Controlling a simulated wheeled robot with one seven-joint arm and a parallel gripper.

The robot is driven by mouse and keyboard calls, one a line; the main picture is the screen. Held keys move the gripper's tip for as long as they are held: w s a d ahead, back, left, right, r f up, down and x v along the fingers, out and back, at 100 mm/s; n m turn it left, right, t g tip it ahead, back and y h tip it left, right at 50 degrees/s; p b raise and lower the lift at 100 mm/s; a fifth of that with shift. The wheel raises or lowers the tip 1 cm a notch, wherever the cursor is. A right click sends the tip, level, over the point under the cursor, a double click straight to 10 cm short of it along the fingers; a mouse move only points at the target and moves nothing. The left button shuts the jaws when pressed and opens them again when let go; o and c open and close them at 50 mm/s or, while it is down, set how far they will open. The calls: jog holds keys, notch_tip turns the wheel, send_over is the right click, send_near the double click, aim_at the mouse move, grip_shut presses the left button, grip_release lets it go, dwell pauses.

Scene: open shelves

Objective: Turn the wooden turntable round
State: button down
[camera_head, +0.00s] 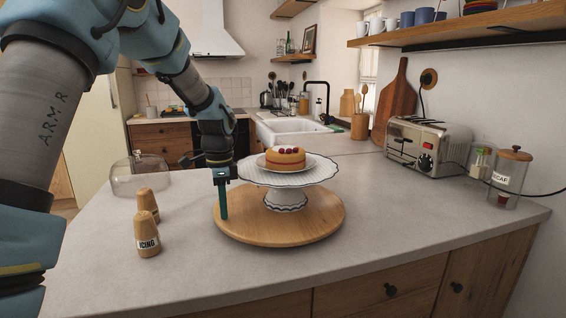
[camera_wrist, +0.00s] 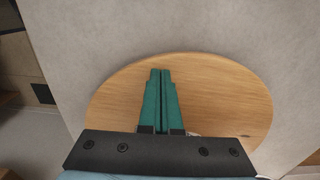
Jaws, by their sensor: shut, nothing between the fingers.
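The round wooden turntable (camera_head: 320,232) lies flat on the grey counter and also fills much of the wrist view (camera_wrist: 225,95). A white cake stand (camera_head: 287,201) stands on it, with a small cake (camera_head: 285,157) topped with red berries on a plate. My gripper (camera_head: 224,216) points down at the left part of the turntable, left of the stand's foot. In the wrist view its green fingers (camera_wrist: 161,73) are together and empty, over the wood near the rim. I cannot tell whether the tips touch the wood.
A toaster (camera_head: 428,144) and a decaf jar (camera_head: 509,178) stand at the right. The counter's front is clear.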

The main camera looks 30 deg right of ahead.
aim_at(235, 228)
jog(key=shift+f, duration=0.35)
jog(key=shift+s, duration=0.1)
jog(key=shift+s+r, duration=0.1)
jog(key=shift+s, duration=0.65)
jog(key=shift+s+d, duration=0.1)
jog(key=shift+s+d, duration=0.1)
jog(key=shift+s, duration=0.6)
jog(key=shift+s, duration=0.1)
jog(key=shift+s+d+f, duration=0.15)
jog(key=shift+s+f, duration=0.05)
jog(key=shift+s, duration=0.5)
jog(key=shift+s, duration=0.1)
